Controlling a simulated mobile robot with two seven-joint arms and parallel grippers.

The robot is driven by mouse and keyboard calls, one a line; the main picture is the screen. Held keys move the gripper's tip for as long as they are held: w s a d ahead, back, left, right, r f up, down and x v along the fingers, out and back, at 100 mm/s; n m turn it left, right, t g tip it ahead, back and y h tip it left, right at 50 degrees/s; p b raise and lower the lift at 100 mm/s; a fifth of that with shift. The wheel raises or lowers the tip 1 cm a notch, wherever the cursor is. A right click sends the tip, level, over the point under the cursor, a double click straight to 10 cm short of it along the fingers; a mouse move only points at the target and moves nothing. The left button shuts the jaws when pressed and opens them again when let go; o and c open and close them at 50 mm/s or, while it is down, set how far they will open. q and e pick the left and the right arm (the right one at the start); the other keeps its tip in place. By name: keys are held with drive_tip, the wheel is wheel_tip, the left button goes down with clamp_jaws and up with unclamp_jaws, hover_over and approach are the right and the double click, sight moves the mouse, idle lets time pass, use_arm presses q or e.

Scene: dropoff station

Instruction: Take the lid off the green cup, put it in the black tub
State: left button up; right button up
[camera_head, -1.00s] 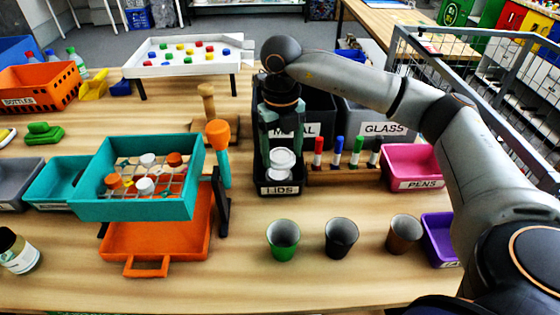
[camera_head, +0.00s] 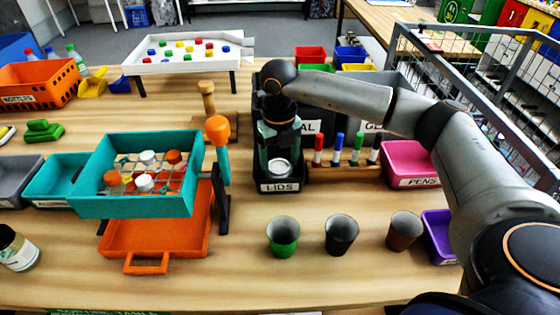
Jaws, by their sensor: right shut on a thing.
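The green cup (camera_head: 283,237) stands upright on the table, open at the top with no lid on it. The black tub (camera_head: 279,187) labelled LIDS stands behind it. My right gripper (camera_head: 279,160) points down into this tub. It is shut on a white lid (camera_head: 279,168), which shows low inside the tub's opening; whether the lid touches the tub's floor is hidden. My left gripper is not in view.
A black cup (camera_head: 341,235) and a brown cup (camera_head: 404,231) stand right of the green cup. A marker rack (camera_head: 343,170) and a pink PENS bin (camera_head: 411,165) are right of the tub. An orange-handled tool (camera_head: 218,135) stands left of it.

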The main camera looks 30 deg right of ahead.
drive_tip(key=o, duration=1.2)
drive_tip(key=shift+o, duration=0.4)
drive_tip(key=shift+r, duration=0.1)
